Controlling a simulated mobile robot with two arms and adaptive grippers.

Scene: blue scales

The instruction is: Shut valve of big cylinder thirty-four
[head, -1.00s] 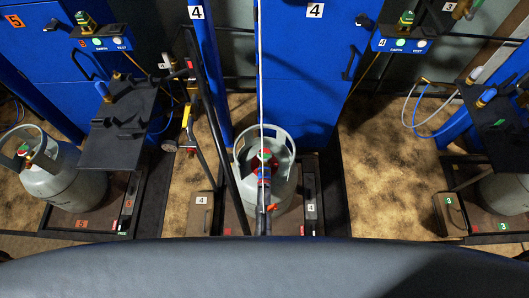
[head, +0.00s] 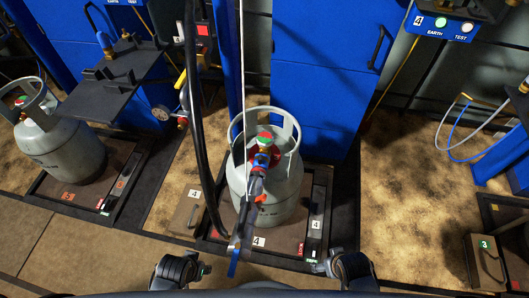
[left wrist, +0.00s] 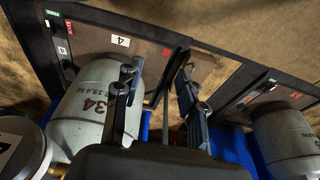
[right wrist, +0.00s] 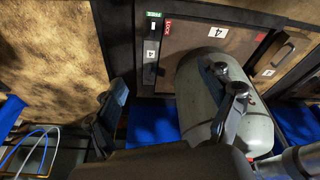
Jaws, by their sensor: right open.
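The big grey cylinder (head: 286,183) stands upright on the scale marked 4 in the head view. The left wrist view shows its number 34 (left wrist: 93,107); it also shows in the right wrist view (right wrist: 254,128). Its valve (head: 264,138), with a green and red top, is inside the collar. A filling head (head: 258,180) with blue and red parts hangs in front of the valve. My left gripper (head: 180,270) is at the bottom, left of the cylinder, open and empty (left wrist: 158,72). My right gripper (head: 343,266) is at the bottom right, open and empty (right wrist: 177,92).
A dark hose (head: 197,130) and a thin pale line (head: 243,70) hang near the cylinder. A second grey cylinder (head: 62,150) stands on scale 5 at left. A dark shelf (head: 115,83) juts out between. Blue cabinets (head: 320,80) stand behind.

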